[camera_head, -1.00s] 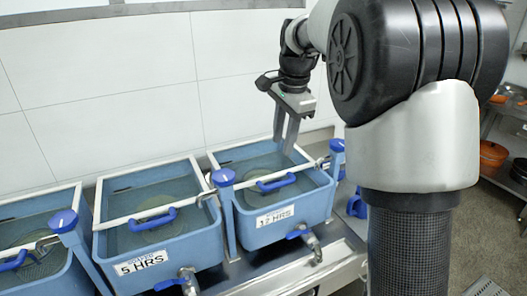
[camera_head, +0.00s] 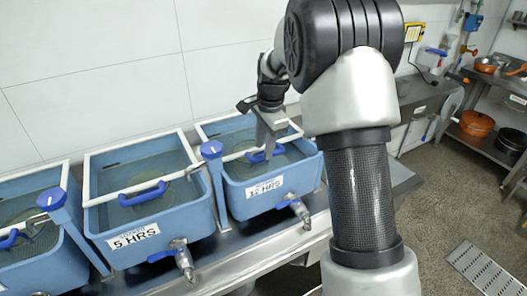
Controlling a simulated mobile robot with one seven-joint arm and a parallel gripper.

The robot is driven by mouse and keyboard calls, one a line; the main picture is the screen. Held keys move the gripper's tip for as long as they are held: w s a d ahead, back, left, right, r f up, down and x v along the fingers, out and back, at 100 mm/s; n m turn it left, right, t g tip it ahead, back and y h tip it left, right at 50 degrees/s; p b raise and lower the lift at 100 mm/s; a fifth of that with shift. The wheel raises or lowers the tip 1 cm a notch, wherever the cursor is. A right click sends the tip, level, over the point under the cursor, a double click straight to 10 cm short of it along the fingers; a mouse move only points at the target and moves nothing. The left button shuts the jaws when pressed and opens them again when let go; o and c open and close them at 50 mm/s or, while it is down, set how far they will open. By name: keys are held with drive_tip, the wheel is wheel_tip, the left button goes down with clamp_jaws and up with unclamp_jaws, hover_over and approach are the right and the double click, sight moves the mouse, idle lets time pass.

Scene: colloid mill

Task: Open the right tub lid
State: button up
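The right tub (camera_head: 285,195) is a blue tank labelled "12 HRS". Its see-through lid (camera_head: 222,136) has a white frame and lies flat, closed over the tub. The lid's blue handle (camera_head: 283,151) is on the front part of the lid. My gripper (camera_head: 266,152) points down at this handle from above, with its fingertips at or very near it. The fingers overlap in this view and partly cover the handle, so neither contact nor the finger gap can be made out.
The middle tub (camera_head: 160,235), labelled "5 HRS", and a left tub (camera_head: 35,270) stand alongside, both lidded. A blue-topped post (camera_head: 212,150) rises between the middle and right tubs. A tap (camera_head: 298,210) juts from the right tub's front. A white wall stands behind.

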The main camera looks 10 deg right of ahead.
drive_tip(key=shift+w+f, duration=0.2)
drive_tip(key=shift+f, duration=1.1)
clamp_jaws()
drive_tip(key=shift+a+r, duration=0.1)
drive_tip(key=shift+r, duration=0.05)
